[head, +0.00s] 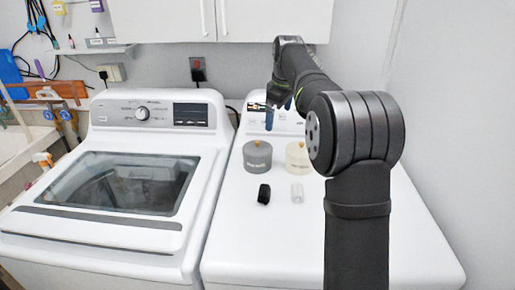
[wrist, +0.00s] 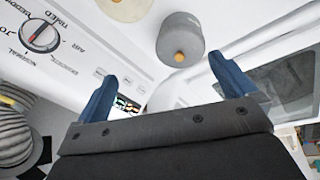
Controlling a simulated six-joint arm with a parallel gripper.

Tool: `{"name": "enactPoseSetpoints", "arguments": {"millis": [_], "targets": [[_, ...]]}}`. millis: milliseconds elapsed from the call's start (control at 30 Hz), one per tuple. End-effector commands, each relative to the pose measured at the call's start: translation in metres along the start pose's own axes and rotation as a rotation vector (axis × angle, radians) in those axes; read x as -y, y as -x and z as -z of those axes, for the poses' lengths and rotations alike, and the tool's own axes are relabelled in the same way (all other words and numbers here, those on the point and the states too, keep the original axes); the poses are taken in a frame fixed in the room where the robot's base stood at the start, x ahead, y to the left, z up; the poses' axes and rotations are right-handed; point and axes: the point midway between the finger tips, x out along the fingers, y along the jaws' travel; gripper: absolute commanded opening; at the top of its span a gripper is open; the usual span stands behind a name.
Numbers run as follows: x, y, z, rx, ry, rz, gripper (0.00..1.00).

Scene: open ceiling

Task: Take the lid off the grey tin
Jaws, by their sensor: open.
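The grey tin (head: 257,160) stands upright on the white top of the right-hand machine, with dark lettering on its side. Its grey lid is on, with an orange knob (head: 257,144) in the middle. In the wrist view the grey tin (wrist: 181,30) is beyond the fingertips, its knob (wrist: 179,56) facing the camera between the two fingers. My gripper (head: 279,116) is behind and above the tin in the head view, its blue fingers apart and empty. The open gripper (wrist: 162,67) touches nothing that I can see.
A cream tin (head: 298,160) stands just right of the grey one. A small black item (head: 264,193) and a small clear-white item (head: 297,192) lie in front. A washer (head: 120,180) is at left. The front of the machine top (head: 260,245) is clear.

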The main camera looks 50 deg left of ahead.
Motion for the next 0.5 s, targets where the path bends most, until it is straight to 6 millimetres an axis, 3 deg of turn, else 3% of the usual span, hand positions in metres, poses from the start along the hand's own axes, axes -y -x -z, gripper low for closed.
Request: {"name": "enactPoseSetpoints", "arguments": {"millis": [300, 500], "targets": [[0.034, 0.032, 0.024, -0.110, -0.544, -0.040, 1.00], [0.043, 0.039, 0.030, -0.145, -0.702, -0.039, 1.00]]}}
